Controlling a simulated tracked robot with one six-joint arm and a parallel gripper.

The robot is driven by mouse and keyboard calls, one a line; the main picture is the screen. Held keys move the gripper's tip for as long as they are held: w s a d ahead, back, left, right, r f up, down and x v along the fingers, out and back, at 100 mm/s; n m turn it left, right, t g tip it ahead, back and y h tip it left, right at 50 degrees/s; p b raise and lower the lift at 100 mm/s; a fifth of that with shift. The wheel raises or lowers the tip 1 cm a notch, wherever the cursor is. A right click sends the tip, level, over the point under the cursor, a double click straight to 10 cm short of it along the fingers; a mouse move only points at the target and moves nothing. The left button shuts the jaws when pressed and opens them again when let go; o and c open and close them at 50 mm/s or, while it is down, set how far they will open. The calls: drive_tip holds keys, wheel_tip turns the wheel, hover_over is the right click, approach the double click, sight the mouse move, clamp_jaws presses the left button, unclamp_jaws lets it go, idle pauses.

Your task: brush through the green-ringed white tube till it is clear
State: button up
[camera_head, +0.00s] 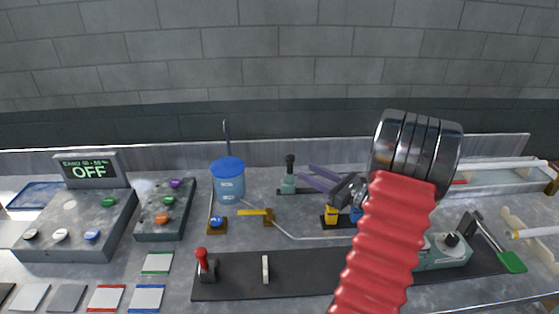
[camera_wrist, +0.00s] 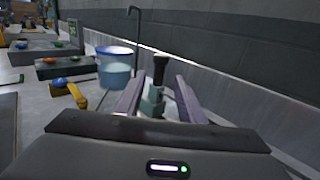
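My gripper (camera_head: 312,177) is over the back middle of the bench. It also shows in the wrist view (camera_wrist: 157,88), with its two lavender fingers apart and nothing visibly held. A grey-green device with a black upright handle (camera_head: 290,168) stands just left of the fingers in the head view; in the wrist view (camera_wrist: 155,100) it appears between and beyond them. I cannot make out a green ring on any tube. White tubes (camera_head: 500,167) lie at the right back, and a white tube with a yellow band (camera_head: 535,232) lies at the right edge. I cannot identify a brush.
A blue-lidded tub (camera_head: 229,185) stands left of my gripper. A yellow-handled piece (camera_head: 252,212) is in front of it. Button consoles (camera_head: 80,225) and a screen reading OFF (camera_head: 90,170) are at left. A dark mat (camera_head: 300,285) carries a red-knobbed lever (camera_head: 203,262). A green paddle (camera_head: 512,262) is at right.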

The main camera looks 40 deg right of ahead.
sight(288, 174)
drive_tip(key=w+a, duration=0.1)
drive_tip(key=w, duration=1.2)
drive_tip(key=shift+a, duration=0.1)
drive_tip(key=shift+c, duration=0.4)
clamp_jaws()
drive_tip(key=shift+a, duration=0.1)
